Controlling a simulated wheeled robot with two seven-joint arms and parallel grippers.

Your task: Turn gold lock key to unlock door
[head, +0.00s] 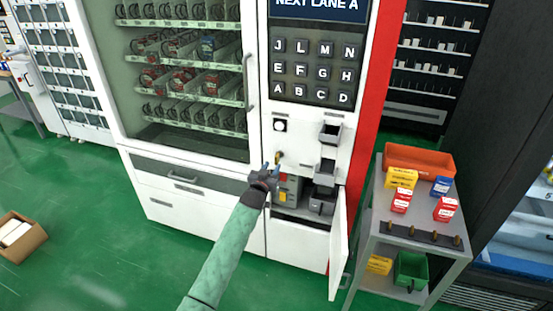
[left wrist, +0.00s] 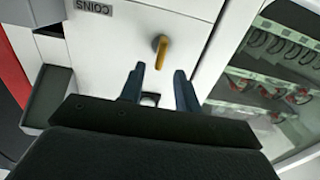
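The gold lock key (head: 279,156) sits in the white front panel of the vending machine, just above and beyond my left gripper (head: 271,168). In the left wrist view the gold key (left wrist: 161,50) stands out from the panel, just past the fingertips and roughly in line with the gap between them. My left gripper (left wrist: 158,72) is open, with two dark blue fingers apart and nothing held. The large glass door (head: 185,70) of the machine looks shut. A small lower door (head: 338,245) at the right stands open. My right gripper is not in view.
The open lower compartment shows a grey coin box (head: 322,200) and yellow parts. A grey cart (head: 385,225) with an orange tray (head: 418,158) and small boxes stands close on the right. A cardboard box (head: 20,237) lies at far left. The green floor in front is clear.

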